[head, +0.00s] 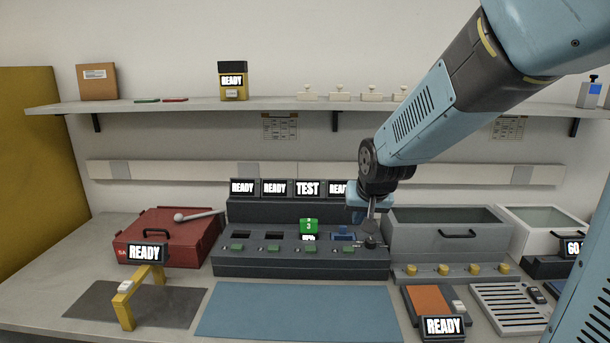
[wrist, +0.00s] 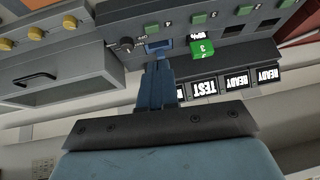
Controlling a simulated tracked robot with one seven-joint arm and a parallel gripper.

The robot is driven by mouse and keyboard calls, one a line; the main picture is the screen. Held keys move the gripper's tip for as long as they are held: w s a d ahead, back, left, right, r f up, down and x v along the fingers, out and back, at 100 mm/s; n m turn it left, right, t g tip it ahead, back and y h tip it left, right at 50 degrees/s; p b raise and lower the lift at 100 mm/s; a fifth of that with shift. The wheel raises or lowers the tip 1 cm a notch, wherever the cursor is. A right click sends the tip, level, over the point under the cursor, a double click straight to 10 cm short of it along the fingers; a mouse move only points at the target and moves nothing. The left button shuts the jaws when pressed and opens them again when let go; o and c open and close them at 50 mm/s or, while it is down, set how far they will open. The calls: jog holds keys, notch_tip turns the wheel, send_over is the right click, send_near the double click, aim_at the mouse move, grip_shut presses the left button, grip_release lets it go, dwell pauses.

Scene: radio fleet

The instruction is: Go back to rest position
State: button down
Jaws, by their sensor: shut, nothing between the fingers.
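My gripper (head: 371,212) is in front of the right end of the dark grey console (head: 290,267) in the head view. In the wrist view its blue fingers (wrist: 161,66) are together and point at the console near a blue slot piece and a dark knob (wrist: 126,44). Nothing shows between the fingers. A green block marked 3 (head: 309,226) stands upright in a console slot; it also shows in the wrist view (wrist: 202,47). The console's small screens (head: 307,188) read READY and TEST. The rightmost screen is partly hidden by my arm.
A grey drawer unit (head: 441,248) with yellow knobs stands right of the console. A red case (head: 170,242) and yellow stand (head: 131,292) are at left. A blue mat (head: 298,312) lies bare in front. A shelf (head: 190,105) runs above, behind my arm.

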jog(key=s+d+r, duration=0.2)
jog(key=s+d, duration=0.1)
jog(key=s, duration=0.4)
jog(key=s+d+r, duration=0.3)
jog(key=s+d, duration=0.1)
jog(key=s, duration=0.3)
jog(key=s+d+r+g+h, duration=0.1)
jog(key=s+d+r, duration=0.2)
jog(key=s, duration=0.5)
jog(key=shift+d+r, duration=0.2)
jog(key=shift+d, duration=0.2)
